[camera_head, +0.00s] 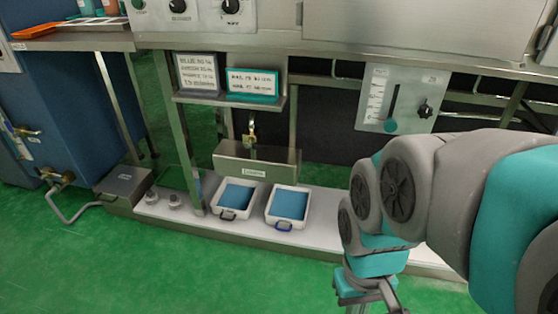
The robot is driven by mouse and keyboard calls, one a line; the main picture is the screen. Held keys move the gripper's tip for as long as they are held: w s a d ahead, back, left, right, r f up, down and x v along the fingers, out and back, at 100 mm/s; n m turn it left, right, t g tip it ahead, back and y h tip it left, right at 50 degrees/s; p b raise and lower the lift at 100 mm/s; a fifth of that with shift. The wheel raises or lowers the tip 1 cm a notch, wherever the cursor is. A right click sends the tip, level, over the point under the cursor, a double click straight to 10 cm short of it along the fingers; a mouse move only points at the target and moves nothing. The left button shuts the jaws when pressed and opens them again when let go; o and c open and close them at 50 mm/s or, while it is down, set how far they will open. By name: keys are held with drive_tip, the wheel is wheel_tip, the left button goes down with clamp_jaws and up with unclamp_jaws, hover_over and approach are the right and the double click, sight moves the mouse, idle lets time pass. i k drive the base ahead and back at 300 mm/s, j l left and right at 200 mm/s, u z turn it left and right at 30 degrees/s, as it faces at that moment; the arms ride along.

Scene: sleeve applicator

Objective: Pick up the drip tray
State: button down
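Two small white trays with blue insides sit side by side on a low white shelf, and either could be the drip tray. The left tray (236,212) has a dark handle at its front.
A brass tap (250,133) stands above a metal box (228,164) behind the trays. A metal post (192,172) rises just left of them. Small round fittings (163,200) sit farther left. The green floor (150,265) in front is clear.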

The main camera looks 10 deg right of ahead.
sight(288, 207)
drive_tip(key=i+j+z, duration=0.2)
drive_tip(key=j, duration=0.25)
drive_tip(key=j+z, duration=0.2)
drive_tip(key=j, duration=0.2)
drive_tip(key=i+j+z, duration=0.2)
drive_tip(key=j, duration=0.3)
drive_tip(key=k+l, duration=0.05)
